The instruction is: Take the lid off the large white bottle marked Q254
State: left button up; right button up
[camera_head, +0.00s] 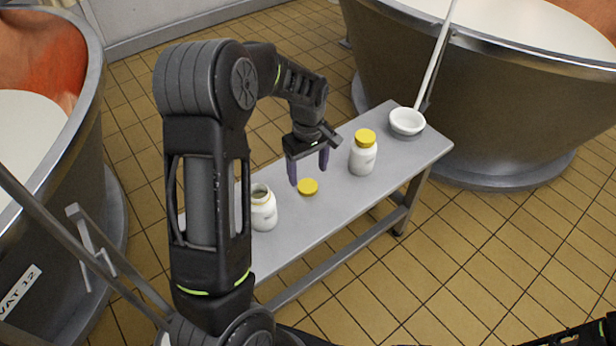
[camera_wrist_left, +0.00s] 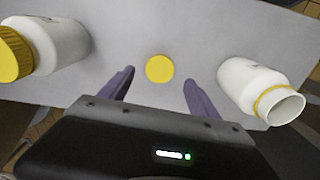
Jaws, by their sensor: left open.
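A white bottle without a lid (camera_head: 263,212) stands upright on the grey bench, its mouth open; it also shows at right in the left wrist view (camera_wrist_left: 252,88). A yellow lid (camera_head: 307,186) lies flat on the bench beside it, and appears between my fingers in the left wrist view (camera_wrist_left: 159,68). A second white bottle (camera_head: 362,157) wears a yellow lid (camera_head: 365,136); it is at left in the wrist view (camera_wrist_left: 58,46). The bottle markings are too small to read. My left gripper (camera_head: 308,180) is open and empty above the loose lid.
The grey bench (camera_head: 330,205) has free room between the bottles.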

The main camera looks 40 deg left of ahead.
aim_at(308, 187)
pick_arm(q)
notch_tip(308, 187, up, 7)
jog(key=shift+p, duration=0.4)
dwell(0.7)
